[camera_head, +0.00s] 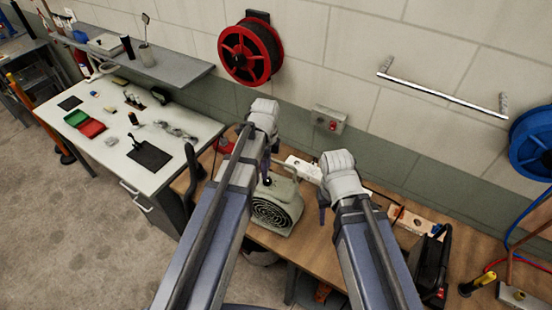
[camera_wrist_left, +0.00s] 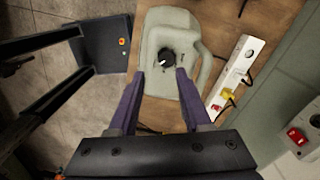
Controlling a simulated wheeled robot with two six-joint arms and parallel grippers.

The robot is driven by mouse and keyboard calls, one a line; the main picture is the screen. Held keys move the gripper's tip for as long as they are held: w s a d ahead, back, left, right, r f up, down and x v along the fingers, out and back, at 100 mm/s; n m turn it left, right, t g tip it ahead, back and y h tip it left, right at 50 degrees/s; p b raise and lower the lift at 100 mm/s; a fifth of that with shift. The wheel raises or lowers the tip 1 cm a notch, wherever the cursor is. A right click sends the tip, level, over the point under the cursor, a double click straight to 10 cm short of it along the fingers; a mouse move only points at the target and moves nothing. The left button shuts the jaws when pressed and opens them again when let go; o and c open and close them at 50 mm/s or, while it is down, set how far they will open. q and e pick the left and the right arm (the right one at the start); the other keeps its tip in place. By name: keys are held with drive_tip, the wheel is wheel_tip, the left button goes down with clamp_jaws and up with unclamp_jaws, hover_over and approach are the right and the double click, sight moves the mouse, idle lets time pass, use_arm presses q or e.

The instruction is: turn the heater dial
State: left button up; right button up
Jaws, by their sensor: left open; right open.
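The heater (camera_head: 277,207), a pale grey-green box with a round front grille and a handle, stands on the wooden bench. In the left wrist view its top (camera_wrist_left: 168,25) carries a black dial (camera_wrist_left: 166,57) with a light pointer mark. My left gripper (camera_wrist_left: 159,73) is open and empty, its purple fingers over the heater's top, either side of the dial's lower part in the picture; contact cannot be told. In the head view my left gripper (camera_head: 266,166) hangs above the heater, partly hidden by its arm. My right gripper (camera_head: 322,207) is open, pointing down right of the heater.
A black tool (camera_head: 430,262) stands at the bench's right. A white table (camera_head: 175,135) holds trays at left.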

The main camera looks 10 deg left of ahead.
sight(267, 181)
use_arm(q)
drive_tip(key=shift+w+r+m, duration=0.3)
drive_tip(key=shift+w+r, duration=0.25)
drive_tip(key=shift+w, duration=0.15)
use_arm(e)
drive_tip(key=shift+w+d+r, duration=0.25)
drive_tip(key=shift+w+r, duration=0.2)
drive_tip(key=shift+r, duration=0.05)
use_arm(q)
drive_tip(key=shift+s+f, duration=0.1)
drive_tip(key=shift+f, duration=0.2)
wheel_tip(267, 181, down, 7)
drive_tip(key=b, duration=0.7)
drive_tip(key=shift+s+f, duration=0.15)
use_arm(e)
wheel_tip(267, 181, down, 8)
drive_tip(key=shift+r, duration=0.15)
use_arm(q)
clamp_jaws()
